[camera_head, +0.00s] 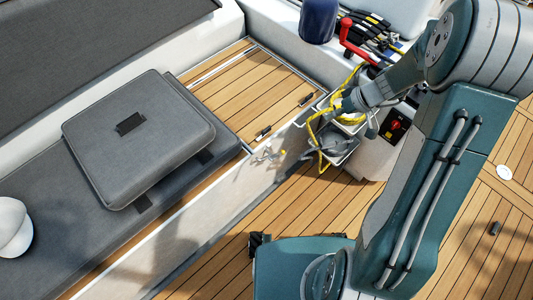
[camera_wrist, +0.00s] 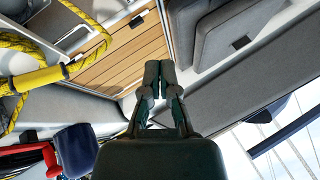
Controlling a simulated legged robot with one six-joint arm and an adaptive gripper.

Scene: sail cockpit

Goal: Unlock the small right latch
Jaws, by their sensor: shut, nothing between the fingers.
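Two small dark latches sit along the front edge of the teak locker lid (camera_head: 228,88) in the head view. The right latch (camera_head: 306,99) is near the lid's right end, and the other latch (camera_head: 263,132) is further left. Whether either is locked is too small to tell. My gripper (camera_head: 337,107) is to the right of the right latch, apart from it, over the yellow rope. In the wrist view my gripper (camera_wrist: 160,72) is shut and empty, its fingertips together. The lid shows behind it (camera_wrist: 128,58), with a small dark latch (camera_wrist: 137,20) at its upper edge.
Yellow rope (camera_head: 311,128) hangs around wire baskets (camera_head: 340,152) beside the locker. A red winch handle (camera_head: 347,38) and a dark blue cover (camera_head: 319,20) stand behind. A grey cushion (camera_head: 105,175) lies left. A red switch (camera_head: 396,125) is on the pedestal. The teak floor is open.

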